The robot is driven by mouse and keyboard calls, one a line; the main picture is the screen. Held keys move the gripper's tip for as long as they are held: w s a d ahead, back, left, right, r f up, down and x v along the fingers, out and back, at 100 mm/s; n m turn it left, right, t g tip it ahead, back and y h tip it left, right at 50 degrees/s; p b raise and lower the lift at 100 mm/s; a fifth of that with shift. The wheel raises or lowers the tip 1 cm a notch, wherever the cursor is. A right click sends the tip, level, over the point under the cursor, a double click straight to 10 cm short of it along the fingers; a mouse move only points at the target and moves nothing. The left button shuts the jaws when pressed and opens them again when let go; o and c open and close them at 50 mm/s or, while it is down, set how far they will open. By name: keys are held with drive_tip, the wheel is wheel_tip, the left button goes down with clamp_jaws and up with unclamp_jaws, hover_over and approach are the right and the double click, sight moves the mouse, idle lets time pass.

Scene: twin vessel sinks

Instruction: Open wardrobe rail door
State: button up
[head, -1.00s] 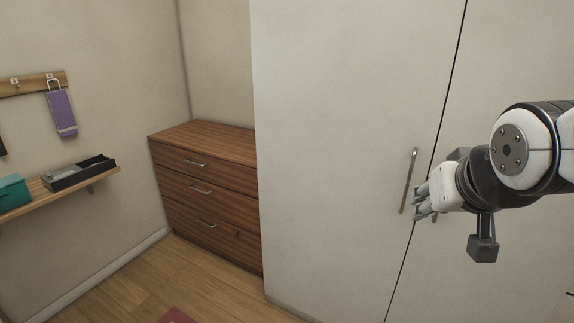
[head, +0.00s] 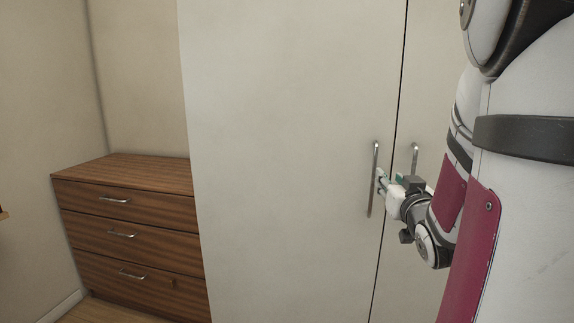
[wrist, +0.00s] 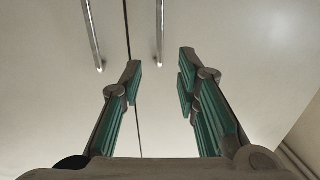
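The wardrobe has two pale doors, a left door (head: 285,130) and a right door (head: 440,85), closed with a thin dark seam between them. A vertical metal bar handle stands on each: the left handle (head: 374,165) and the right handle (head: 414,160), partly hidden by my gripper. My gripper (head: 381,183) is close to the left handle in the head view; contact cannot be told. In the wrist view my gripper (wrist: 160,80) is open and empty, with teal-padded fingers. One handle (wrist: 160,35) lines up with the gap, beyond the fingertips; the other (wrist: 92,38) is outside it.
A brown wooden chest of drawers (head: 130,215) stands left of the wardrobe, its drawers closed. A little wooden floor (head: 105,312) shows at the lower left. My arm fills the right side of the head view.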

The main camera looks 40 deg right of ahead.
sight(375, 163)
drive_tip(key=x, duration=1.3)
drive_tip(key=shift+w+d, duration=0.25)
clamp_jaws()
